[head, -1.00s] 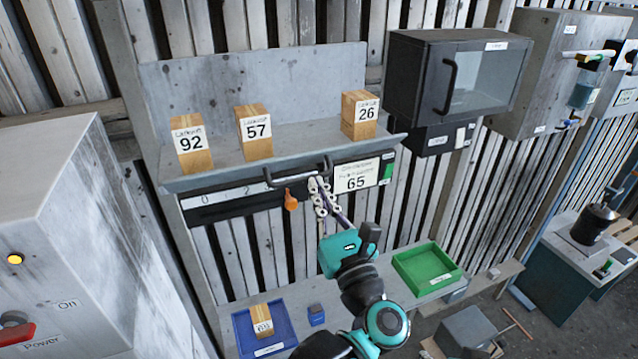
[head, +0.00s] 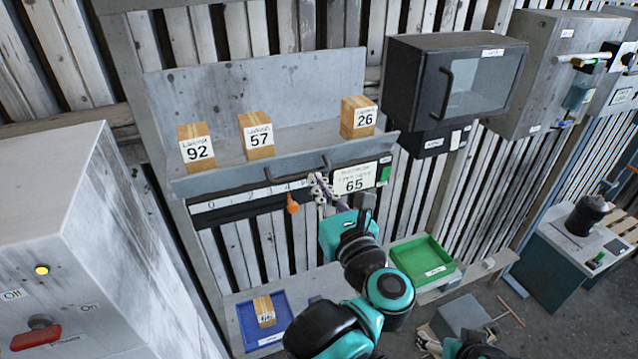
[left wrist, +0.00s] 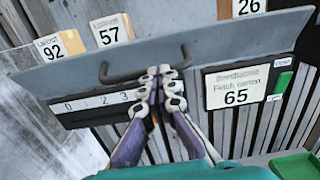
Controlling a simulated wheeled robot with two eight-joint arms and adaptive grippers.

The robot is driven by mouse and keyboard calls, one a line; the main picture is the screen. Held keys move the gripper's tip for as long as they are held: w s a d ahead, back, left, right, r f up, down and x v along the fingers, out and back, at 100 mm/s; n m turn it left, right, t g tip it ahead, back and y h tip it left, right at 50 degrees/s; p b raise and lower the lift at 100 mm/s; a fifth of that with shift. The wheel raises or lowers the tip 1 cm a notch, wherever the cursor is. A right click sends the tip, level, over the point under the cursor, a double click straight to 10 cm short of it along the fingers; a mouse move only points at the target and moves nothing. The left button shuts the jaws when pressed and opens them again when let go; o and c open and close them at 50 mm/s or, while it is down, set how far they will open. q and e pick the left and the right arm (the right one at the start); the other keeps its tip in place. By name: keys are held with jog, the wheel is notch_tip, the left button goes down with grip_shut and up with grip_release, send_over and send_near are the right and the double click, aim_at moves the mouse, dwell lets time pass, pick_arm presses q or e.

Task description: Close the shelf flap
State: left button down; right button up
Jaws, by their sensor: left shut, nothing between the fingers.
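The shelf flap (head: 225,178) is a long grey board along the front of the grey shelf, with a dark bar handle (left wrist: 148,68). It stands tilted up, and its upper edge hides the feet of the numbered cartons in the left wrist view. My left gripper (head: 320,188) is shut and empty. Its pale fingertips (left wrist: 162,78) are at the flap's lower edge by the handle's right end; I cannot tell whether they touch it. A teal and black part of my right arm shows at the bottom edge of the head view; its fingers are not clear.
Cartons 92 (head: 197,148), 57 (head: 257,137) and 26 (head: 358,117) stand on the shelf. Below the flap are a number scale (head: 230,202), an orange pointer (head: 292,204) and a 65 sign (head: 354,180). A black cabinet (head: 410,85) hangs to the right.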

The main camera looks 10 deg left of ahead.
jog(key=shift+r+p, duration=0.95)
jog(key=shift+r, duration=0.1)
dwell(0.6)
